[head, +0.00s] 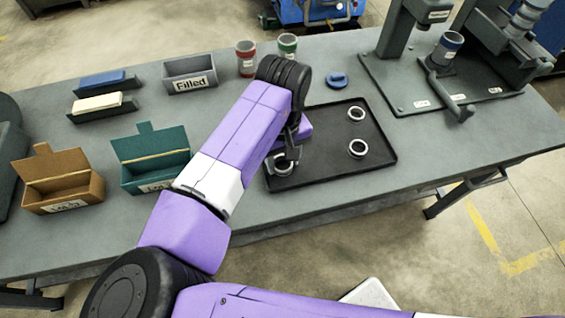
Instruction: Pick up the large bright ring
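Three metal rings lie on a black tray (330,176). One ring (283,168) is at the tray's left, partly hidden by my gripper. A second ring (356,113) is near the back right. A third bright ring (358,148) lies in front of the second. I cannot tell for sure which is the large one, as their sizes look close. My gripper (285,157) points down right at the left ring. Its fingers are small and partly hidden, so I cannot tell whether they are open or shut on that ring.
Left of my arm are a grey "Filled" bin (190,80), a teal box (150,160), a brown box (60,180) and two small holders. Two cups (246,60) and a blue cap (338,80) are behind the tray. A machine (440,70) stands at the right.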

